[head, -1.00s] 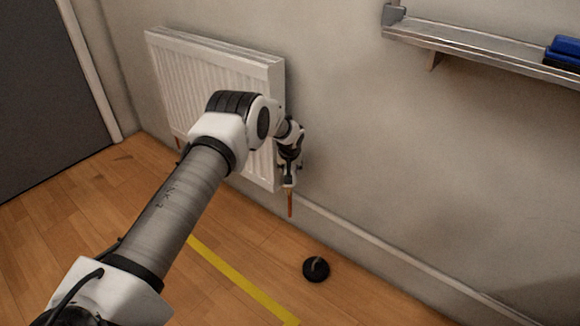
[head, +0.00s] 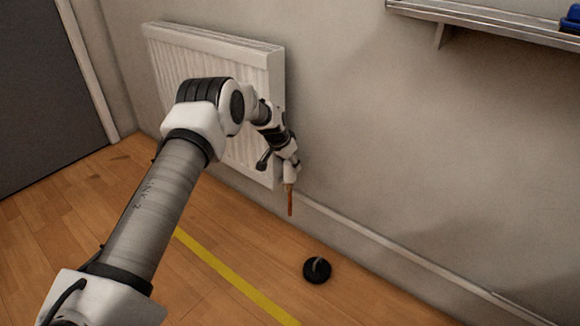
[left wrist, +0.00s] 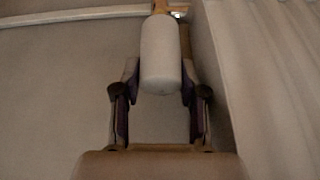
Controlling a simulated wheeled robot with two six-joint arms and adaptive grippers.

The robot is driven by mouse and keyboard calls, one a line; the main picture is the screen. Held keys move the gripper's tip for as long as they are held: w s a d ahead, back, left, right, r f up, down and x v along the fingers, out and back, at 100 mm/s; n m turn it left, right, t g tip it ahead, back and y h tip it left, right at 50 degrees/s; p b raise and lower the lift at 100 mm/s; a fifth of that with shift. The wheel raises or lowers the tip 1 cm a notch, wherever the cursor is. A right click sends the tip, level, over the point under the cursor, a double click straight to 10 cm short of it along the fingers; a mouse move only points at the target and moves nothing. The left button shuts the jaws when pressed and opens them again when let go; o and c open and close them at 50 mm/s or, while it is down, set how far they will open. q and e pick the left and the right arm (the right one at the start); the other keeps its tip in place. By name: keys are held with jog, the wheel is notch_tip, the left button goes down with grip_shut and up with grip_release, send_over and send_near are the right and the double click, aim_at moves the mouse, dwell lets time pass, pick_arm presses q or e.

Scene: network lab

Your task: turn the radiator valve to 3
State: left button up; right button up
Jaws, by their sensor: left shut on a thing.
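The radiator valve (head: 290,173) is a small white cylinder on a copper pipe at the lower right corner of the white radiator (head: 262,132). In the left wrist view the valve head (left wrist: 160,55) is large, and its rounded end faces the camera. My left gripper (left wrist: 159,72) has one dark finger on each side of the valve and is shut on it. In the head view my left gripper (head: 284,158) is small and partly covers the valve. No number or mark on the valve is legible. My right gripper is not in view.
A black door stop (head: 317,270) stands on the wood floor below the valve. A yellow line (head: 235,275) crosses the floor. A metal shelf (head: 490,22) is on the wall at upper right. A dark door (head: 45,90) is at the left.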

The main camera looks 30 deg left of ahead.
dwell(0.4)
pick_arm(q)
jog(key=o, duration=0.9)
